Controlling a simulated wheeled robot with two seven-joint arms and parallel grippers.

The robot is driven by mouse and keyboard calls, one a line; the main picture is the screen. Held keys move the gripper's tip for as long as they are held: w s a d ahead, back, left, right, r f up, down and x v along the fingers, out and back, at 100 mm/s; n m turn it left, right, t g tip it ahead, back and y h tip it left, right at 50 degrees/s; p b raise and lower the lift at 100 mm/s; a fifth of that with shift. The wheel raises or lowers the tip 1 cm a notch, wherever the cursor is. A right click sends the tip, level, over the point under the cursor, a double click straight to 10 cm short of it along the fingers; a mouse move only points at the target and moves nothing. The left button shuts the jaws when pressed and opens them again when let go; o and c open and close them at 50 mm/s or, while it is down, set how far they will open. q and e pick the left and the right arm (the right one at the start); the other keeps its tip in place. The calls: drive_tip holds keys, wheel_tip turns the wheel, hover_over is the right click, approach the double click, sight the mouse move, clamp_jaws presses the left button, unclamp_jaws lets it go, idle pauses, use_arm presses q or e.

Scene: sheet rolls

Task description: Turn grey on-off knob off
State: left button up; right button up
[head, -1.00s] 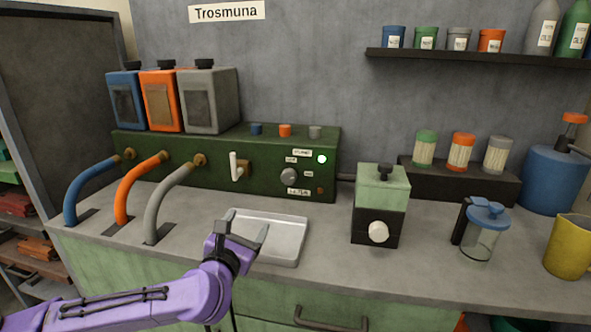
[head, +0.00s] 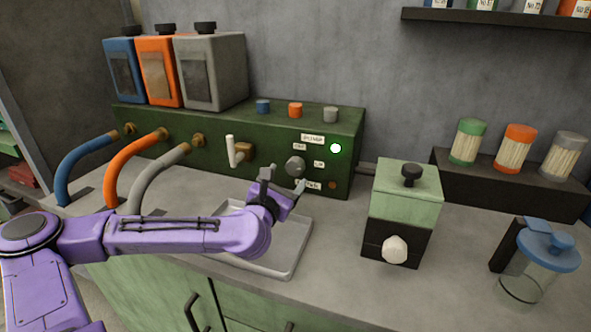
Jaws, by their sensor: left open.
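The grey on-off knob (head: 295,167) is on the front face of the green machine (head: 205,145), among small white labels. My left gripper (head: 284,180) is open and empty, just below the knob and in front of the panel. Its fingertips point up toward the machine and seem close to the knob, but I cannot tell that they touch it. They partly cover the lower panel. My right gripper is not in view.
A metal tray (head: 285,258) lies under my left arm. A white lever tap (head: 233,150) stands left of the knob. A green-and-black box (head: 405,205) stands to the right, with a glass jar (head: 528,280) beyond. Open counter lies between them.

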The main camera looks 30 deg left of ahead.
sight(293, 170)
use_arm(q)
drive_tip(key=x, duration=0.6)
drive_tip(key=shift+w+d, duration=0.1)
drive_tip(key=shift+w, duration=0.15)
drive_tip(key=c, duration=1)
